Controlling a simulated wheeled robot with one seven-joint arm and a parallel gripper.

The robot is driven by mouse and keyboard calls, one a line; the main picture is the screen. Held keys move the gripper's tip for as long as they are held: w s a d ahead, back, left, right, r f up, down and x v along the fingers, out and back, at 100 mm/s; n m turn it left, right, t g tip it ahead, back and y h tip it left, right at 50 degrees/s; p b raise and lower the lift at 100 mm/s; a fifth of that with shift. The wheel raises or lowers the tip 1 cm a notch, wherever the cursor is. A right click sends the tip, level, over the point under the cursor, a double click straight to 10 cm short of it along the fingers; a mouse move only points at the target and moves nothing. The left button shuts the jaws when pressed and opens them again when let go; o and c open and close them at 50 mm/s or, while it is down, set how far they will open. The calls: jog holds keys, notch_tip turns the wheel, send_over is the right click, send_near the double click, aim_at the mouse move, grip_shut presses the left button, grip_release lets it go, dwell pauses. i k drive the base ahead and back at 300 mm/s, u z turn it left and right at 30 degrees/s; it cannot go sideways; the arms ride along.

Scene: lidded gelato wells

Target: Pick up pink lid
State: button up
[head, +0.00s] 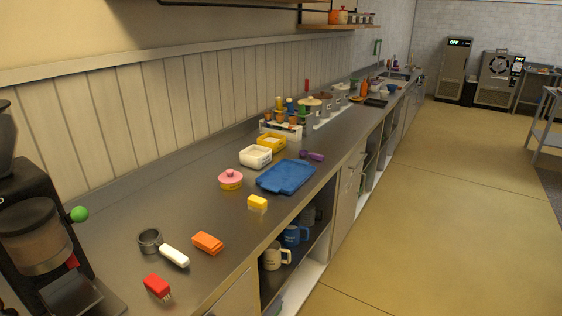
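A pink lid (231,174) with a small knob on top sits on a short yellow round container (231,184) on the steel counter. It stands left of a blue tray (286,178) and in front of a white tub (255,156). My gripper does not show in the head view, so its state and place cannot be seen.
A yellow block (257,202), an orange block (207,243), a red brush-like piece (158,287) and a white-handled portafilter (173,256) lie nearer. A coffee grinder (36,230) stands at the left. A yellow tub (271,143) and purple scoop (313,156) lie beyond.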

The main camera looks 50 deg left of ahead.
aim_at(231, 177)
jog(key=u, duration=0.35)
jog(key=i, duration=1.8)
jog(key=u, duration=1.7)
jog(key=i, duration=1.15)
jog(key=u, duration=0.95)
jog(key=i, duration=0.25)
jog(key=u, duration=0.15)
